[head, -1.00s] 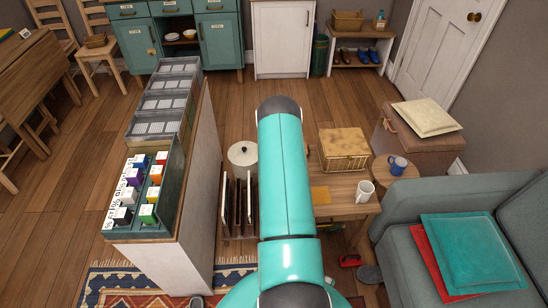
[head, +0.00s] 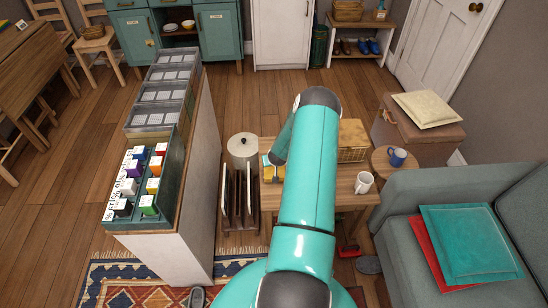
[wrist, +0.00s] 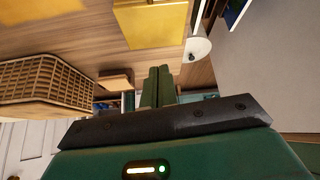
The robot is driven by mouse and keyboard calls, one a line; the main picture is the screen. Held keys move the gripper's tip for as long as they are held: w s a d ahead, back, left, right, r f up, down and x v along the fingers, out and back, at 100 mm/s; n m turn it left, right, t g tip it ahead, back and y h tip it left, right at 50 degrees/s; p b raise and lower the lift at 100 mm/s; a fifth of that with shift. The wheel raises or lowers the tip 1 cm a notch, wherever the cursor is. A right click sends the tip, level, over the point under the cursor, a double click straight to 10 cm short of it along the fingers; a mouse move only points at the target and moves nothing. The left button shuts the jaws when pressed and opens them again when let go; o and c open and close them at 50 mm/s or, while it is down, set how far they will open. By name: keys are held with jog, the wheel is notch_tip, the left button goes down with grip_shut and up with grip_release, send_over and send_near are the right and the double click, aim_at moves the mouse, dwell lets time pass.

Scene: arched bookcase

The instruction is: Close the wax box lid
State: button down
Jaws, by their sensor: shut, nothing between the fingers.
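A yellow square-sided thing (head: 266,172), which may be the wax box, is on the low wooden table, partly hidden by my arm in the head view. It also shows at the top of the wrist view (wrist: 152,24), cut off by the edge; I cannot make out the state of its lid. My gripper (wrist: 158,85) shows green fingers close together, shut and empty. It appears apart from the yellow thing. In the head view my arm hides the fingers.
A wicker basket (head: 353,140) stands on the table (head: 340,193) behind my arm, with a white mug (head: 364,182) at right. A pale round-lidded pot (head: 242,147) and an upright rack (head: 238,200) are left. A sofa (head: 400,235) is at right.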

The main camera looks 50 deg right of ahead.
aim_at(275, 188)
jog(key=shift+s+a+f+t+h, duration=0.6)
jog(key=shift+a+f, duration=0.05)
jog(key=a+f+t+h, duration=0.1)
jog(key=f, duration=0.1)
jog(key=s+a+f+t+h, duration=0.1)
jog(key=h, duration=0.1)
jog(key=s+a+f+t+h, duration=0.1)
jog(key=f, duration=0.1)
jog(key=shift+s+f+t+h, duration=0.15)
jog(key=shift+f+t+h, duration=0.15)
jog(key=shift+f+t, duration=0.1)
jog(key=shift+s+a+f, duration=0.15)
jog(key=shift+f, duration=0.65)
jog(key=shift+s+a+f, duration=0.15)
jog(key=shift+f, duration=0.85)
jog(key=shift+r, duration=0.1)
jog(key=shift+w+d+r, duration=0.1)
jog(key=shift+d, duration=0.05)
jog(key=shift+x, duration=0.75)
jog(key=v, duration=1.4)
jog(key=shift+f, duration=0.2)
